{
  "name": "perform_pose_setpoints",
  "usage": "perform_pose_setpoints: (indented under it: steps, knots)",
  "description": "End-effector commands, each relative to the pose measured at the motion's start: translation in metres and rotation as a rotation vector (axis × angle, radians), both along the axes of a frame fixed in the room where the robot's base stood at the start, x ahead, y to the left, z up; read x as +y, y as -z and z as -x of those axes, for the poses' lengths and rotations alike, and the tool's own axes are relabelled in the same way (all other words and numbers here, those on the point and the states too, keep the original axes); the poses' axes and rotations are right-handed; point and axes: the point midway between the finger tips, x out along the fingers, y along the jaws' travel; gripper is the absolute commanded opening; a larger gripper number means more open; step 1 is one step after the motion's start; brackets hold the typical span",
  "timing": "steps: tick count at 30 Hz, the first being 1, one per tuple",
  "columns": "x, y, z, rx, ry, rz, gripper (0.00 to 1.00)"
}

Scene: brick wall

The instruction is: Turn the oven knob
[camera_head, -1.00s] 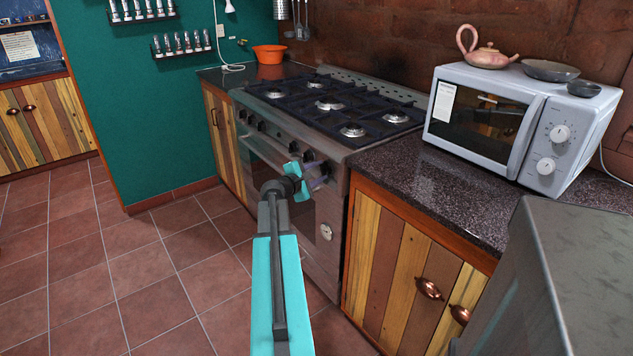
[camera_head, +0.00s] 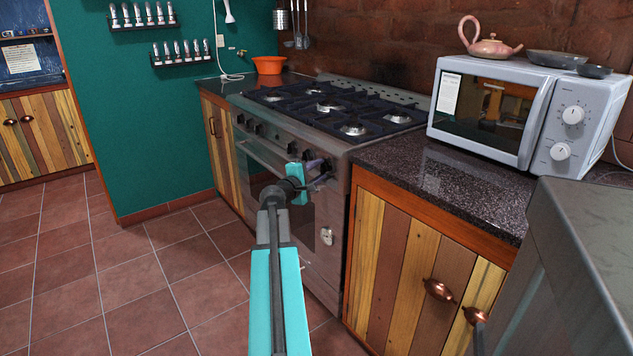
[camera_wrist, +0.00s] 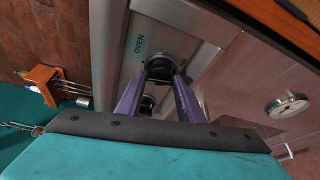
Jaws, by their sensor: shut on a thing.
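The oven knob (camera_wrist: 160,70) is a dark round knob on the steel front panel, beside the printed word OVEN in the wrist view. My gripper (camera_wrist: 161,76) has its two purple-grey fingers on either side of this knob, shut on it. In the head view my gripper (camera_head: 322,176) is at the right end of the stove's (camera_head: 290,140) knob row. There my wrist and fingers hide much of the knob, and its turn angle cannot be read.
Several other dark knobs (camera_head: 250,124) line the panel to the left. The oven handle (camera_head: 262,158) runs below them. A granite counter (camera_head: 440,180) with a microwave (camera_head: 510,110) is at the right. The tiled floor (camera_head: 130,265) at left is clear.

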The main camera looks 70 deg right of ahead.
Motion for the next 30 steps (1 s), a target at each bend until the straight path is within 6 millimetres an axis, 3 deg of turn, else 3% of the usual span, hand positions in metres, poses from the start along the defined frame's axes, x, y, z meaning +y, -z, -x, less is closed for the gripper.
perform_pose_setpoints:
  steps: [30]
  knots:
    - [-0.0013,-0.0009,-0.0030,-0.200,-0.009,0.136,0.12]
